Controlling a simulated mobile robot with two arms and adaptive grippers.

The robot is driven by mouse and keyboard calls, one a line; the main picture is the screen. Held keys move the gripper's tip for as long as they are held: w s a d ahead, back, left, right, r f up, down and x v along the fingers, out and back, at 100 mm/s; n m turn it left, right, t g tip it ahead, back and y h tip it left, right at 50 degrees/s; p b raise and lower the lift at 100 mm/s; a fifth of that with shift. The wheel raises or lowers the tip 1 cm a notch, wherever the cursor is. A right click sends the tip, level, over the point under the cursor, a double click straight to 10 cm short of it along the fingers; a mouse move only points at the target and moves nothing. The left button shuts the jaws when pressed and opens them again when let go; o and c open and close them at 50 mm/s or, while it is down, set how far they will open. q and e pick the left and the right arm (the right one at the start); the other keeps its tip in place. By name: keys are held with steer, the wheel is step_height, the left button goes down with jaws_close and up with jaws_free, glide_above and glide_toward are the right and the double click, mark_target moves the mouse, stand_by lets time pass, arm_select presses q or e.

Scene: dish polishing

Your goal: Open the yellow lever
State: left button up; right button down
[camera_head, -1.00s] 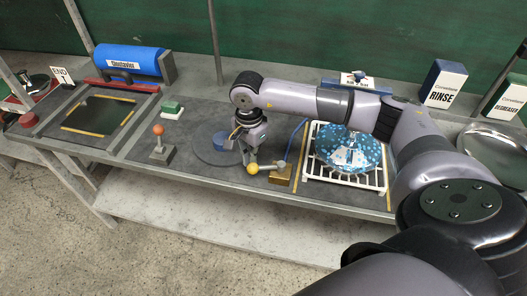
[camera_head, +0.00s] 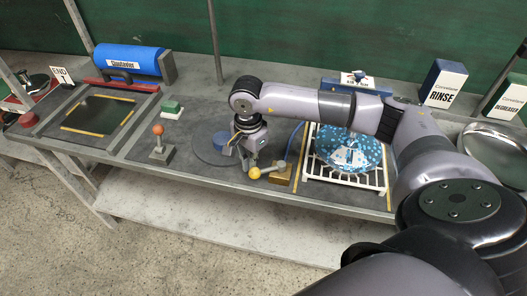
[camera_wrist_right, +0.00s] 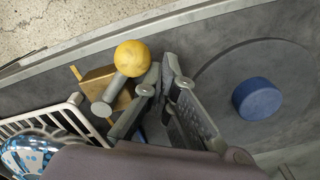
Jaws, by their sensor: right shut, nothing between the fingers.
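The yellow lever has a yellow ball (camera_head: 254,173) on a short grey shaft and a gold-brown block base (camera_head: 281,175), near the front edge of the counter. In the right wrist view the ball (camera_wrist_right: 132,56) and the block (camera_wrist_right: 97,88) show to the left of my fingers. My right gripper (camera_head: 251,163) is just behind the ball in the head view. In the wrist view its fingers (camera_wrist_right: 168,70) are shut and empty, close beside the ball and shaft; I cannot tell whether they touch. My left gripper is not in view.
A white rack (camera_head: 347,180) with a blue patterned dish (camera_head: 350,150) stands right of the lever. A blue round knob (camera_wrist_right: 257,98) sits on a dark disc at the other side. An orange-topped lever (camera_head: 158,130) stands farther left.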

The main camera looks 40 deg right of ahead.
mark_target(258, 177)
steer(key=shift+s+a, duration=0.3)
steer(key=shift+s, duration=0.35)
steer(key=shift+s+a, duration=0.2)
steer(key=shift+s, duration=0.45)
steer(key=shift+s+a, duration=0.2)
steer(key=shift+s, duration=0.4)
steer(key=shift+s+b, duration=0.15)
steer(key=shift+b, duration=0.15)
steer(key=shift+s, duration=0.65)
